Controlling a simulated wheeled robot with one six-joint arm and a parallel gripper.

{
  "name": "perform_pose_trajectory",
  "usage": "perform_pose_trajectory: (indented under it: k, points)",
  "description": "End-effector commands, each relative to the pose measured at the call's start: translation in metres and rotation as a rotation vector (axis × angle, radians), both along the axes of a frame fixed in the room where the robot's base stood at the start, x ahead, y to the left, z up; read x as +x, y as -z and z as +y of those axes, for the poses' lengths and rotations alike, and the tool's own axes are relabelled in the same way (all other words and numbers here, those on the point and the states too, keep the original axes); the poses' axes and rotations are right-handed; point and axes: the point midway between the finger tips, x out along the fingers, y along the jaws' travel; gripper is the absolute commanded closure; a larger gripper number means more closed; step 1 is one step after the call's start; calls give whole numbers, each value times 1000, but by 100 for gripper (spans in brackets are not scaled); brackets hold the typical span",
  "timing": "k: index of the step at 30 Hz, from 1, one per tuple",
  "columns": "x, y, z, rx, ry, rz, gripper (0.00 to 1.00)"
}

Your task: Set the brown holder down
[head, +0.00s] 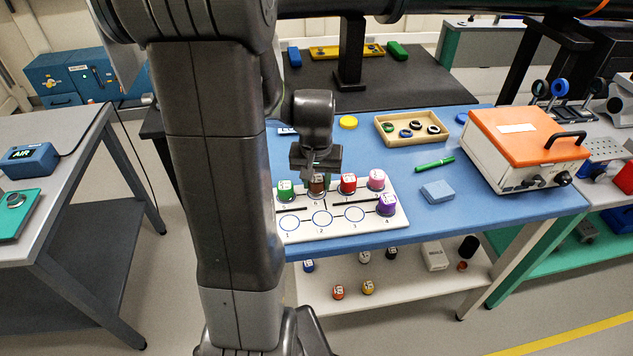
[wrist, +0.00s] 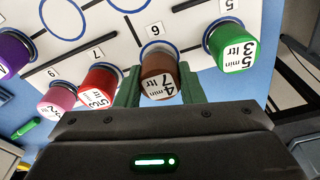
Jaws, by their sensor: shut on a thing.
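The brown holder (head: 317,185) is a small cylinder with a white label on top. It is upright at the back row of the white numbered board (head: 300,232), between the green holder (head: 285,190) and the red holder (head: 348,184). My gripper (head: 317,175) is above it and shut on it. In the wrist view the brown holder (wrist: 158,75) stands between the green fingers, with a blue ring and the number 6 just beyond it. I cannot tell whether its base touches the board.
Pink (head: 376,180) and purple (head: 386,204) holders stand at the board's right end. Front circles 1, 2 and 3 are empty. A blue block (head: 437,192), a green marker (head: 435,164), a wooden tray (head: 411,141) and an orange-topped box (head: 525,150) lie to the right.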

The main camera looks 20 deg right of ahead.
Motion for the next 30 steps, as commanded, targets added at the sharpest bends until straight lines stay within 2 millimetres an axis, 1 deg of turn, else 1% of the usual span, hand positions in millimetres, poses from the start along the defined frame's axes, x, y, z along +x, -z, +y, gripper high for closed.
perform_pose_trajectory:
  k: [1,3,9,13,14,15,17,26,30]
  points:
    - [0,5,0,1,0,2,89]
    - [0,7,0,0,0,0,89]
    - [0,7,0,0,0,-1,89]
    - [0,11,0,0,0,-1,89]
    - [0,10,0,0,0,-1,61]
    - [0,10,0,0,0,-1,53]
    - [0,10,0,0,0,-1,43]
    - [0,8,0,0,0,-1,43]
    - [0,-2,0,-2,0,-4,43]
